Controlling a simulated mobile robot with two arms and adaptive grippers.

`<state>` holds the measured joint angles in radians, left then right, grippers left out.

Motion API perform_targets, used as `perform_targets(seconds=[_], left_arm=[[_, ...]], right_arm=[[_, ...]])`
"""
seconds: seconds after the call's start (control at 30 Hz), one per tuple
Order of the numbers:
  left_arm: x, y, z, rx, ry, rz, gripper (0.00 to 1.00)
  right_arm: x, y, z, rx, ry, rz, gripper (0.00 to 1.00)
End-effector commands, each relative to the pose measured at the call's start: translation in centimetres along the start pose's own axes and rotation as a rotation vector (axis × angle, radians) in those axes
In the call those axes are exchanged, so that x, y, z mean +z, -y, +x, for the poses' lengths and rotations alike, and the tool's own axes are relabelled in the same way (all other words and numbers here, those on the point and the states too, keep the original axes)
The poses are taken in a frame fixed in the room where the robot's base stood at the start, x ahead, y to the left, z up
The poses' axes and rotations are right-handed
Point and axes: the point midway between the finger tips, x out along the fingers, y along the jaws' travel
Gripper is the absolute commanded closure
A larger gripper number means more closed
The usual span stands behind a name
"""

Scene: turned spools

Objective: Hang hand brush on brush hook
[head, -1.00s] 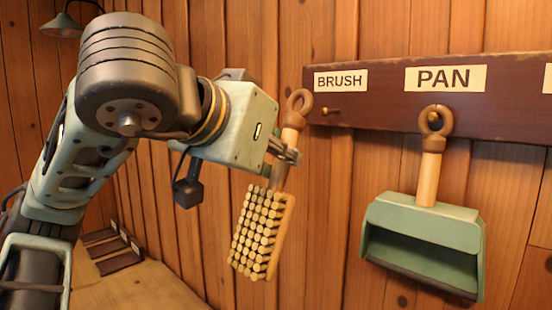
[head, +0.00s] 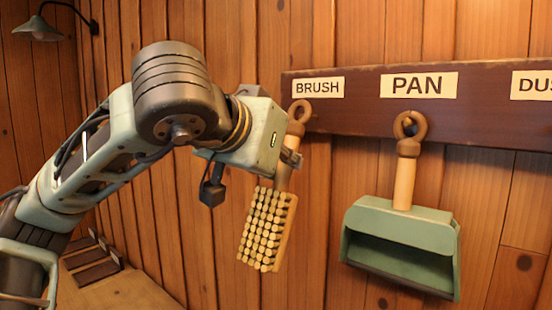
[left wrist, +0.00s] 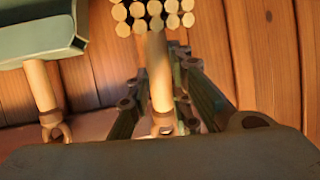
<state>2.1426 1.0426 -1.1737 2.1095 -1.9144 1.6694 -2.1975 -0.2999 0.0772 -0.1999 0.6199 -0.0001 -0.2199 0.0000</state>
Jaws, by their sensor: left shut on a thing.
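The hand brush (head: 268,228) hangs upright with a slight tilt, its pale bristles facing me and its brown ring (head: 300,112) at the top. My left gripper (head: 289,160) is shut on its handle, just below the ring. The ring overlaps the board under the BRUSH label (head: 318,87). The brush hook is hidden behind the ring, and I cannot tell whether the ring is around it. The left wrist view shows the brush handle (left wrist: 159,75) between my left gripper's fingers (left wrist: 162,105). My right gripper is not in view.
A green dustpan (head: 400,235) hangs by its ring under the PAN label (head: 419,85), close to the right of the brush. The dark hook board (head: 480,128) runs along the plank wall. A lamp (head: 38,28) is at upper left.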

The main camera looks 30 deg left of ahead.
Motion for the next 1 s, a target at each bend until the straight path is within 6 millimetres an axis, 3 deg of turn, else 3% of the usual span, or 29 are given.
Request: perform_targets(seconds=[0.5,1.0], left_arm=[[-0.5,-0.6,2.6,0.002,-0.006,-0.001,1.0],[-0.2,-0.6,2.8,0.001,-0.003,0.0,1.0]], right_arm=[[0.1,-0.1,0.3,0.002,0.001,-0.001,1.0],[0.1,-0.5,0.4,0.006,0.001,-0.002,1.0]])
